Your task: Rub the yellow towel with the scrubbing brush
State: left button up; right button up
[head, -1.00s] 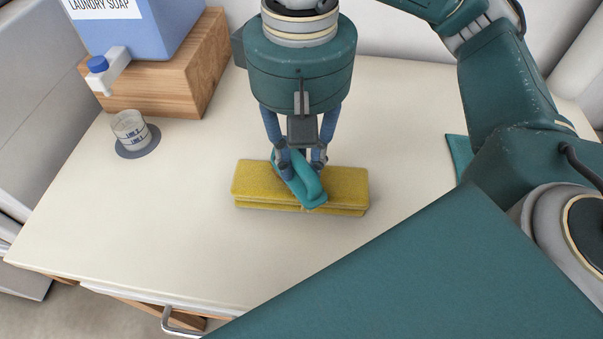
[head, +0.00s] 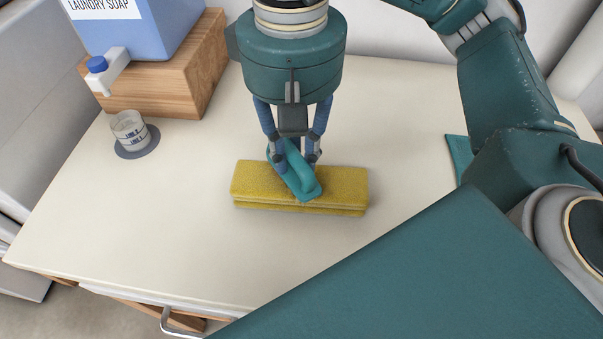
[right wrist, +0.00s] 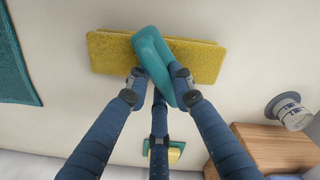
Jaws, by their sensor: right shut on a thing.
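The yellow towel (head: 340,185) lies folded on the white tabletop. It also shows in the right wrist view (right wrist: 205,60). The teal scrubbing brush (head: 303,184) sits across the middle of the towel, slanted, and seems to touch its top; the bristles are hidden. The brush also shows in the right wrist view (right wrist: 152,52). My right gripper (head: 294,158) is shut on the brush from above; its fingers also show in the right wrist view (right wrist: 158,88). My left gripper is not in view.
A blue laundry soap container (head: 150,28) with a spout stands on a wooden block (head: 175,85) at the back left. A measuring cup (head: 129,130) stands on a grey coaster (head: 138,150) below the spout. A teal cloth (head: 459,156) lies at the right. The table's front left is clear.

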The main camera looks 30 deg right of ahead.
jog(key=shift+w+f, duration=0.1)
jog(key=shift+w, duration=0.1)
jog(key=shift+s+r, duration=0.2)
jog(key=shift+s, duration=1.4)
